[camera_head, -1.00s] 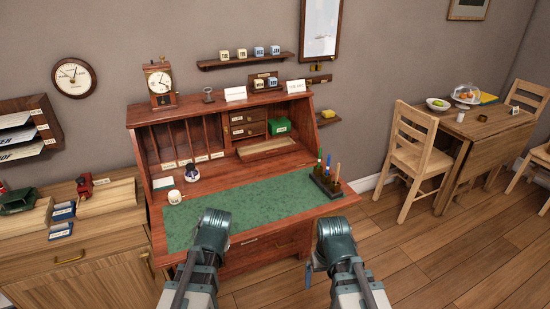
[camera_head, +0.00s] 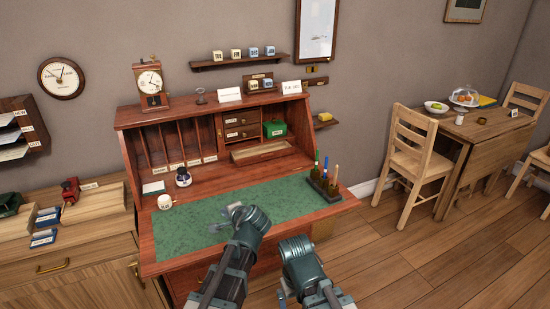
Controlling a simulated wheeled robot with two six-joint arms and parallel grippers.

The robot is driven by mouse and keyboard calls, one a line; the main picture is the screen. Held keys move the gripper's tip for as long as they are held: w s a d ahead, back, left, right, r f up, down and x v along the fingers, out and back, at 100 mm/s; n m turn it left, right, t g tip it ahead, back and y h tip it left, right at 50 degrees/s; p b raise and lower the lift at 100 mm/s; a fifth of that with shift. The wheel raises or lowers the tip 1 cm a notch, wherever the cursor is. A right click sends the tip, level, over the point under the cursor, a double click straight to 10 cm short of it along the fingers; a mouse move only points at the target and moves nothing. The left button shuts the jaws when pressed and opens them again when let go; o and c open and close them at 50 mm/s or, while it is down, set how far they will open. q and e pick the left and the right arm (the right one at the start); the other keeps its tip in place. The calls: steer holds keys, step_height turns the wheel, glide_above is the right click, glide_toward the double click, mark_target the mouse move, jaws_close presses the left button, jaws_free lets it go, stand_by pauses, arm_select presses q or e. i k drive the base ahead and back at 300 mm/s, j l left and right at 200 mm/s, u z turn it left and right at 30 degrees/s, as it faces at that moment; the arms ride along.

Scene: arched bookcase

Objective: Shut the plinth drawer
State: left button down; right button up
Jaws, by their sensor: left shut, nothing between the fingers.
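The plinth drawer is not clearly visible; the low front of the reddish wooden desk (camera_head: 147,240) is mostly hidden under its fold-out writing board and behind my arms. How far the drawer stands out cannot be told. My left gripper (camera_head: 240,211) is shut and empty, over the front part of the green writing mat (camera_head: 190,225). Whether it touches the mat is unclear. My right gripper (camera_head: 298,252) is lower and to the right, in front of the board's front edge. Its fingers do not show clearly.
A low cabinet (camera_head: 75,250) stands left of the desk. A chair (camera_head: 412,160) and table (camera_head: 480,130) stand right. The wooden floor between is clear.

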mark_target(245, 156)
steer(key=i+l+z, duration=0.15)
steer(key=i, duration=0.3)
steer(key=i+z, duration=0.15)
steer(key=i, duration=0.3)
